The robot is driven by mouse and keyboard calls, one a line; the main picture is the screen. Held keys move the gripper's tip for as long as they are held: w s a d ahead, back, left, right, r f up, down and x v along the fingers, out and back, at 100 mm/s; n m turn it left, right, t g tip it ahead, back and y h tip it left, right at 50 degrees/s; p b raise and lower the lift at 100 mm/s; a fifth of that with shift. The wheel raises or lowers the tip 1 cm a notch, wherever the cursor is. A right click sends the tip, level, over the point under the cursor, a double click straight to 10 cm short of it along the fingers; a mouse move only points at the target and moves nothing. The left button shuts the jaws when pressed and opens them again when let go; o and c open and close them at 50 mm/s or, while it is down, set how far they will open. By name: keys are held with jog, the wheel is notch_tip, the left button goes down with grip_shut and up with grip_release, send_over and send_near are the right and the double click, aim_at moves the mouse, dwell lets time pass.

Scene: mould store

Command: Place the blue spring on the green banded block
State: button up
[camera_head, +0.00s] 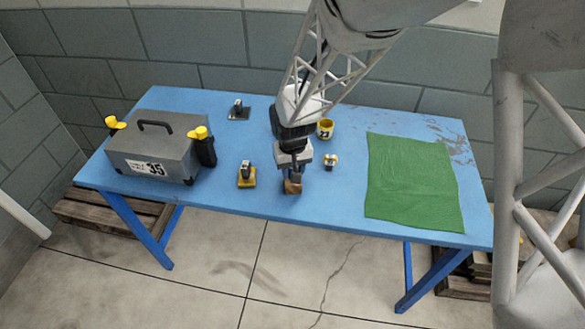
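My gripper (294,176) points down over the front middle of the blue table, right at a small brown block (292,187). The fingertips are small and partly merge with the block, so I cannot tell whether they are open or shut on it. I cannot make out a blue spring or a green banded block. Left of my gripper a small dark and silvery piece (247,167) stands on a yellow base (247,182). A similar dark piece (238,105) on a dark plate is farther back. A small yellow and pale piece (331,160) lies to the right.
A large grey case (150,140) marked 35, with yellow-topped parts at its sides, fills the table's left. A green cloth (410,180) covers much of the right. The blue table (220,198) has bare room along its front.

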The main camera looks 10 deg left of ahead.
jog(key=shift+f, duration=0.1)
jog(key=o, duration=0.9)
jog(key=shift+o, duration=0.2)
notch_tip(320, 180, up, 12)
jog(key=shift+r, duration=0.15)
dwell(0.7)
